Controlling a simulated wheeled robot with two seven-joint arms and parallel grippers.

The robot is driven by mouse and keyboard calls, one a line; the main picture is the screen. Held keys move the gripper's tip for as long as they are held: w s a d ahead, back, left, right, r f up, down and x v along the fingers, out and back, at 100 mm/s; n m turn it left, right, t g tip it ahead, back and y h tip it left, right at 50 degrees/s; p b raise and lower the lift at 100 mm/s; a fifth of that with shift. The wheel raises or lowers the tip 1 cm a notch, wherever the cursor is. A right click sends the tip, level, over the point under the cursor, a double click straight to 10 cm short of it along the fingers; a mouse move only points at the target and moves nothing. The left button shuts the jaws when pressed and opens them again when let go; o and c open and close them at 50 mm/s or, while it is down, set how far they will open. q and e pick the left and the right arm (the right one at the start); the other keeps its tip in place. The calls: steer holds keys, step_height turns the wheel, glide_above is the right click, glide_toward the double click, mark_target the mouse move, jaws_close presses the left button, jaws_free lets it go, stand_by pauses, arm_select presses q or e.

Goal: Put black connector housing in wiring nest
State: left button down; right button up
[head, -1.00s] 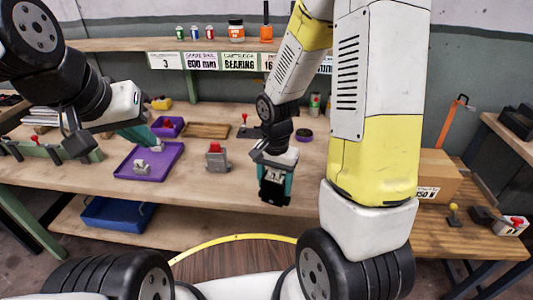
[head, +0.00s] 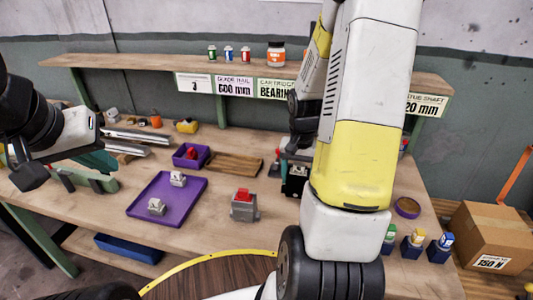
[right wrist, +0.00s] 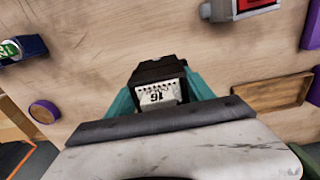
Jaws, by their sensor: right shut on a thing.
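My right gripper (head: 293,172) is largely hidden behind my own arm in the head view. In the right wrist view (right wrist: 160,98) its teal fingers are shut on a black connector housing (right wrist: 158,70) with a white label reading 16, held over the bench. The black housing also shows partly in the head view (head: 294,188). A grey fixture with a red top (head: 244,208) stands left of it; I cannot tell for certain whether this is the wiring nest. My left gripper (head: 100,163) is left of the purple tray, and its opening is unclear.
The purple tray (head: 136,207) holds two small grey-white parts. A purple bin (head: 180,158) with a red part and a wooden tray (head: 222,168) lie behind. Several small coloured-top bottles stand at right near a cardboard box (head: 490,228). Bare bench surrounds the grey fixture.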

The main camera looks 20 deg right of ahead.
steer(key=shift+w+d+f, duration=0.8)
steer(key=shift+w+d, duration=0.35)
steer(key=shift+w, duration=1.35)
steer(key=shift+w+d+f, duration=0.85)
steer(key=shift+w+d, duration=0.3)
steer(key=shift+w, duration=1.3)
steer(key=shift+w+d+f, duration=0.8)
steer(key=shift+w+d, duration=0.35)
steer(key=shift+w, duration=1.35)
steer(key=shift+f, duration=0.1)
steer(key=o, duration=1.7)
steer(key=shift+f, duration=0.1)
steer(key=shift+o, duration=0.2)
